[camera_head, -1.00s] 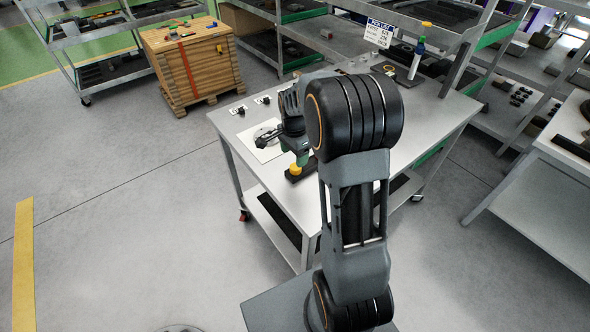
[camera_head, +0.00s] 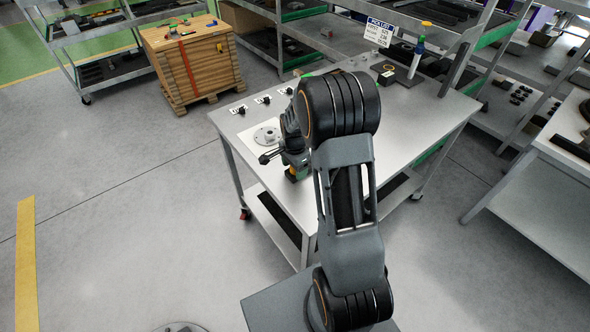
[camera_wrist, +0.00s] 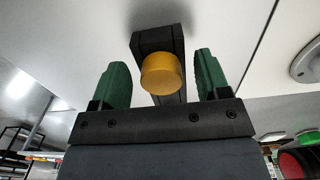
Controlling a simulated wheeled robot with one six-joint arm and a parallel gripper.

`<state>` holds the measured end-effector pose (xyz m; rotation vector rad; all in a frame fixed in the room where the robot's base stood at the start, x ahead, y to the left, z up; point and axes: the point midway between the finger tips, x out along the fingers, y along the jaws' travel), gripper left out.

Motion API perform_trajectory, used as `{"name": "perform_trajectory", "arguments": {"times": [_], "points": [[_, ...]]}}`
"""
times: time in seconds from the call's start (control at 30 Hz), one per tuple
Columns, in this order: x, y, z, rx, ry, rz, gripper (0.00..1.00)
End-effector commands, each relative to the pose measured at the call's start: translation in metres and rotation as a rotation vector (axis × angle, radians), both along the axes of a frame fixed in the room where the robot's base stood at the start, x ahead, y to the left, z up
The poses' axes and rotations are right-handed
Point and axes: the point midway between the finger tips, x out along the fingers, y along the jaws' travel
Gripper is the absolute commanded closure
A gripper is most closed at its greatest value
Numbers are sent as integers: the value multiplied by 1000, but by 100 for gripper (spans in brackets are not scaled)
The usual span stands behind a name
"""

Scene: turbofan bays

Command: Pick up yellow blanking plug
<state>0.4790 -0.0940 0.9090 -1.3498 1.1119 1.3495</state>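The yellow blanking plug (camera_wrist: 161,74) shows in the wrist view as a round yellow end in front of a black block (camera_wrist: 153,41). My gripper's green fingers stand on either side of it, with visible gaps; my gripper (camera_wrist: 160,70) is open and holds nothing. In the head view my gripper (camera_head: 294,160) is low over the near left part of the white table (camera_head: 400,135). Only a small bit of the plug (camera_head: 291,171) shows there, mostly hidden by the gripper.
A grey round flanged part (camera_head: 267,135) lies on a white sheet behind my gripper. Small dark parts with labels line the table's far left edge. A pick list sign (camera_head: 379,33) and an upright white and blue tool (camera_head: 417,58) stand at the back.

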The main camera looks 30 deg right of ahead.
Motion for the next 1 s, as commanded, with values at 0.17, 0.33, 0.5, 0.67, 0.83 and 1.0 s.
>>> {"name": "perform_trajectory", "arguments": {"times": [0.17, 0.33, 0.5, 0.67, 0.83, 1.0], "points": [[0, 0, 0, 0, 0, 0, 48], [0, 0, 0, 0, 0, 0, 64], [0, 0, 0, 0, 0, 0, 81], [0, 0, 0, 0, 0, 0, 83], [0, 0, 3, 0, -1, 0, 83], [1, 0, 16, 0, -3, 0, 83]]}}
